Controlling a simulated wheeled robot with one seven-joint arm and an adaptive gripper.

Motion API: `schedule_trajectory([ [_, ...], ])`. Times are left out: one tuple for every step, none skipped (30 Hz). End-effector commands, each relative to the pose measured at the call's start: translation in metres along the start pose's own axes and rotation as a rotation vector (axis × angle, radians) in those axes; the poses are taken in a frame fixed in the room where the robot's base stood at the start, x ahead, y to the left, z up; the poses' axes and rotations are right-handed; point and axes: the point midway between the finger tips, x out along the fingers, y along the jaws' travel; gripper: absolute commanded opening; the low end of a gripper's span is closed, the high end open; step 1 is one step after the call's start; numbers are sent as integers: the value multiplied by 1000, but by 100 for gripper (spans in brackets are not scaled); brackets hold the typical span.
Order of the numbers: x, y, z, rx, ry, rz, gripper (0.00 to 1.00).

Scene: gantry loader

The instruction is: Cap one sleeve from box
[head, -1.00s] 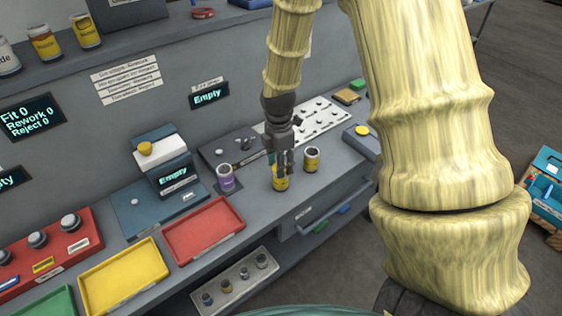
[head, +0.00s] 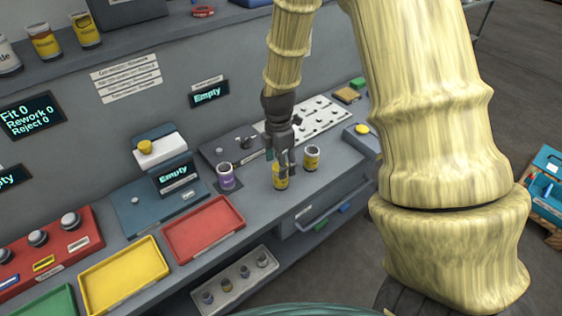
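My gripper (head: 284,168) points down at the bench, its fingers at the upper part of a yellow can-like piece (head: 280,184). The fingers hide part of this piece, and I cannot tell whether they are closed on it. A second yellow piece with an open dark top (head: 312,160) stands upright just to the right. A purple piece with a white label (head: 226,178) stands upright to the left on a dark pad. A grey box (head: 217,308) on the lower shelf holds several small upright cylinders with dark tops.
A red tray (head: 240,231), a yellow tray (head: 84,285) and a green tray (head: 38,298) line the bench's front left. A blue device (head: 172,150) with an "Empty" display stands behind them. A white perforated plate (head: 325,112) lies behind the gripper.

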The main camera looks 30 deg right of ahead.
Motion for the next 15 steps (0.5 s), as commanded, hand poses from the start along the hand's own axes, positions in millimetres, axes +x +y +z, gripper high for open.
schedule_trajectory([
  [0,0,0,0,0,0,67],
  [0,0,0,0,0,0,67],
  [0,0,0,0,0,0,67],
  [-1,0,0,0,0,0,67],
  [-2,0,0,0,0,0,67],
  [-4,0,0,0,0,1,67],
  [-5,0,0,0,0,1,67],
  [-8,1,0,0,0,2,67],
  [-12,1,0,0,1,3,67],
  [-15,1,0,0,1,3,67],
  [-18,1,0,0,1,3,67],
  [-23,1,0,0,1,3,67],
  [-28,1,0,0,1,3,67],
  [-32,1,0,0,0,4,67],
  [-38,1,0,0,0,4,67],
])
